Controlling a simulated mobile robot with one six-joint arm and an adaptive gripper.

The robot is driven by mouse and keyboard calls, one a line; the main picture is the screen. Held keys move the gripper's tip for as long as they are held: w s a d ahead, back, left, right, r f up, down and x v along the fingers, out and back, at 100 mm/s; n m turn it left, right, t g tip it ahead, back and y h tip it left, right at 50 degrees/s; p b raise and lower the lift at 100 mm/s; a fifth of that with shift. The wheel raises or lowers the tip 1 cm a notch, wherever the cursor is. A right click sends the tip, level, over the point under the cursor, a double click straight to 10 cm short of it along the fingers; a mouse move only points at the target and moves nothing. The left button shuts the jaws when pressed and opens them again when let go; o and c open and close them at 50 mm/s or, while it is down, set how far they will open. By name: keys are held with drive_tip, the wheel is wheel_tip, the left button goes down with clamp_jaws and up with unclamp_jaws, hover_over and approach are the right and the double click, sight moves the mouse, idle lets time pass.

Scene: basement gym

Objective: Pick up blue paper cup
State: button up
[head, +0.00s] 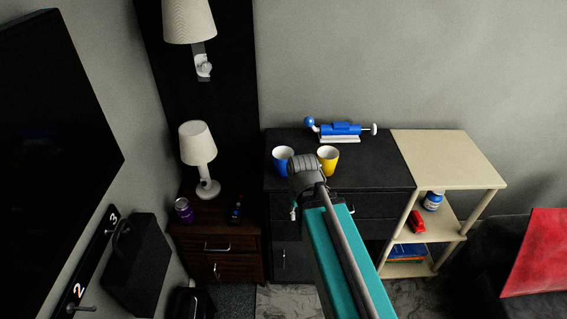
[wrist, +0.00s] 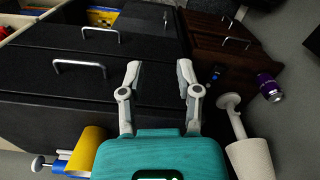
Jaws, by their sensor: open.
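The blue paper cup (head: 281,163) stands upright on the black dresser top (head: 375,165) in the head view, white inside. My wrist is just right of it and in front of it, partly overlapping it in the picture. A yellow cup (head: 330,164) stands to its right; it also shows in the wrist view (wrist: 88,148) at lower left. My gripper (wrist: 158,70) is open and empty, its two fingers apart over the dresser's front edge. The blue cup does not show in the wrist view. In the head view my arm mostly hides the gripper.
A blue toy-like device (head: 340,130) lies at the dresser's back. A dark brown nightstand (head: 217,245) at left holds a white lamp (head: 198,148), a purple can (head: 184,211) and a small dark item. A cream shelf unit (head: 450,158) adjoins on the right. The dresser's right top is clear.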

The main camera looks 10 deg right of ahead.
sight(281, 166)
drive_tip(key=w+r+n+p, duration=0.6)
drive_tip(key=w+n, duration=0.1)
drive_tip(key=w, duration=0.3)
drive_tip(key=w+a+r+n+t+p, duration=0.1)
drive_tip(key=w+r+n+p, duration=0.5)
drive_tip(key=w, duration=0.5)
drive_tip(key=shift+r+n+p, duration=0.35)
drive_tip(key=shift+r+n, duration=0.2)
drive_tip(key=shift+n, duration=0.25)
drive_tip(key=shift+a+f, duration=0.1)
drive_tip(key=shift+f, duration=0.05)
drive_tip(key=f+b, duration=0.2)
drive_tip(key=b, duration=0.1)
drive_tip(key=f+b, duration=0.2)
drive_tip(key=f, duration=0.1)
drive_tip(key=f+b, duration=0.3)
drive_tip(key=shift+w+f+b, duration=0.2)
drive_tip(key=shift+w+b, duration=0.1)
drive_tip(key=shift+w, duration=0.05)
wheel_tip(281, 166, down, 4)
drive_tip(key=b, duration=0.3)
drive_tip(key=shift+a+r, duration=0.15)
drive_tip(key=shift+r, duration=0.1)
drive_tip(key=shift+w+f+b, duration=0.1)
drive_tip(key=shift+f+b, duration=0.75)
drive_tip(key=shift+b, duration=0.25)
